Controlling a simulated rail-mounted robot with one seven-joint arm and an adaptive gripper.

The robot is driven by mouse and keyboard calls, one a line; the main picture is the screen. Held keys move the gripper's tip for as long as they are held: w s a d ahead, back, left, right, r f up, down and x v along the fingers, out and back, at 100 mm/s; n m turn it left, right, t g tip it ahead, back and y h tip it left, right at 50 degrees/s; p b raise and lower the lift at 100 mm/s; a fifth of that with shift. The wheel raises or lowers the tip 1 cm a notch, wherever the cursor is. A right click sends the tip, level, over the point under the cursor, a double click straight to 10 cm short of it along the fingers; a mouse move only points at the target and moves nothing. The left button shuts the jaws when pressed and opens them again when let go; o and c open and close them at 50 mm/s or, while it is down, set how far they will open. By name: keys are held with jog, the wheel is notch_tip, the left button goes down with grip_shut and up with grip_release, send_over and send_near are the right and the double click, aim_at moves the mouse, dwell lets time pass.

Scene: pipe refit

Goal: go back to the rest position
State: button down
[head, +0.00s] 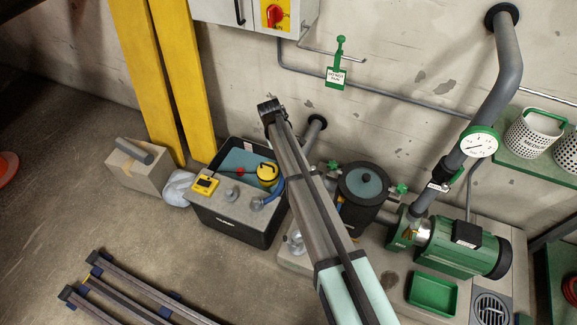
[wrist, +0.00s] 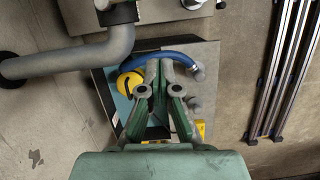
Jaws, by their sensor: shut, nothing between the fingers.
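My gripper (wrist: 159,70) is shut and empty in the wrist view, its green fingers together. It is over the dark crate (head: 234,231), which stands on the floor by the wall. In the wrist view the yellow round part (wrist: 129,84) lies just left of my fingers. In the head view my arm crosses the middle and my fingers cannot be made out.
Right of my arm stand a dark cylinder (head: 362,190), a green pump (head: 462,247) and a grey pipe (head: 508,75) with a gauge (head: 478,143). Yellow posts (head: 180,75) rise behind the crate. Rails (head: 120,290) lie front left. Open floor lies left.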

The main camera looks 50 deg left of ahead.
jog(key=shift+r, duration=0.3)
jog(key=shift+a, duration=0.1)
jog(key=d+f+m+g+p, duration=0.1)
jog(key=d+f+m, duration=0.35)
jog(key=d, duration=1.05)
jog(key=w+d+f+m+g, duration=0.1)
jog(key=d+f+m, duration=0.4)
jog(key=d, duration=0.9)
jog(key=d+f+m+g+p, duration=0.1)
jog(key=d+f+m, duration=0.45)
jog(key=d, duration=0.95)
jog(key=s+d+f+m+g+y, duration=0.1)
jog(key=s+d+m, duration=0.1)
jog(key=s+d, duration=0.4)
jog(key=s+d+f+m+g+p, duration=0.1)
jog(key=s+d+m+g, duration=0.1)
jog(key=s+d, duration=0.5)
jog(key=s+d+m+g+y, duration=0.1)
jog(key=s+d+m, duration=0.2)
jog(key=d, duration=1.3)
jog(key=s, duration=0.3)
jog(key=shift+s+f+m+g+y+p, duration=0.3)
jog(key=shift+f+g+p, duration=0.05)
jog(key=shift+f+g, duration=0.05)
